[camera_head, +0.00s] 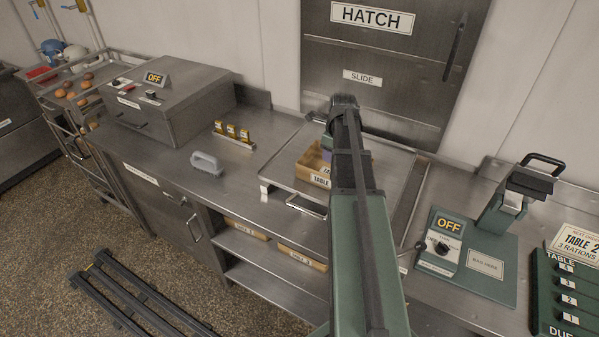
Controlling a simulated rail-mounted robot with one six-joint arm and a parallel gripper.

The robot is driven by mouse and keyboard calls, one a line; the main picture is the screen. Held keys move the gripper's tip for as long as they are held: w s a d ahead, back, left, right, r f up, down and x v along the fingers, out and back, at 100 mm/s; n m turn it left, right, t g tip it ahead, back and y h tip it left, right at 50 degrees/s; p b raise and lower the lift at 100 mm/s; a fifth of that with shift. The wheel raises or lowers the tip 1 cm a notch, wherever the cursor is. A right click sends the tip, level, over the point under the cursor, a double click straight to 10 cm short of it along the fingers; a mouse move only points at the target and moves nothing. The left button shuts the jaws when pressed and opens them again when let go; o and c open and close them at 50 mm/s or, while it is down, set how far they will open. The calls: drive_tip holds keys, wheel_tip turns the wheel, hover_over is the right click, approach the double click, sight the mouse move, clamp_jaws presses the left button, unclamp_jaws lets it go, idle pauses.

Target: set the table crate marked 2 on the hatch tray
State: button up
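A tan crate (308,160) with a label starting "TABLE" stands on the steel hatch tray (285,178). My arm covers its right part, and I cannot read its number. Something purple shows inside the crate beside my arm. The tray lies on the counter below the hatch, with a handle at its front edge. My arm reaches over the tray from the front, and its wrist end is above the crate. My gripper's fingers are hidden behind the arm, so I cannot see whether they are open or touch the crate.
The hatch (385,60) is shut. Two labelled crates (246,229) (302,257) sit on the shelf under the counter. Left of the tray are a grey handled block (207,163) and several small yellow items (231,132). A green sealing machine (470,255) stands on the right.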

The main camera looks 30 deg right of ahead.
drive_tip(key=s+a+n, duration=0.3)
drive_tip(key=a+n, duration=0.7)
drive_tip(key=a, duration=0.2)
drive_tip(key=s+a+n, duration=0.3)
drive_tip(key=a+n, duration=0.7)
drive_tip(key=a, duration=0.1)
drive_tip(key=s+a+n+g, duration=0.1)
drive_tip(key=s+a+n, duration=0.3)
drive_tip(key=a+n, duration=0.6)
drive_tip(key=a, duration=0.2)
drive_tip(key=shift+a+n+h, duration=0.3)
drive_tip(key=shift+f, duration=0.1)
